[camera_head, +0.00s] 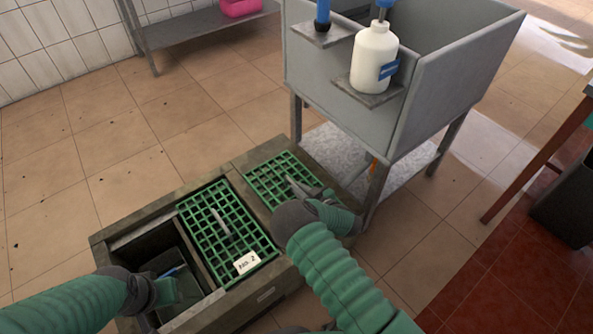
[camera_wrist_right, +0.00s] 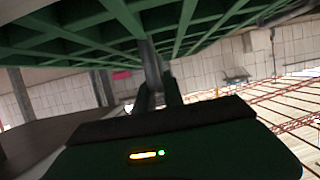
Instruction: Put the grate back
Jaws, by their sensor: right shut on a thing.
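A grey-brown trough (camera_head: 118,233) stands on the floor, its left compartment uncovered. A green grate (camera_head: 214,228) with a grey handle and a "No. 2" label (camera_head: 247,262) covers the middle. Another green grate (camera_head: 267,180) is at the right end, and it also shows close up in the right wrist view (camera_wrist_right: 215,22). My right gripper (camera_head: 318,193) is shut on the grey handle (camera_wrist_right: 152,62) of this right grate. I cannot tell whether this grate is seated or slightly raised. My left gripper (camera_head: 165,291) is over the open left compartment; its jaws are unclear.
A grey metal sink (camera_head: 325,75) on legs stands behind and right of the trough, close to my right arm. A white pump bottle (camera_head: 373,58) sits on its side shelf. A dark bin (camera_head: 566,208) is at far right. Tiled floor is clear on the left.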

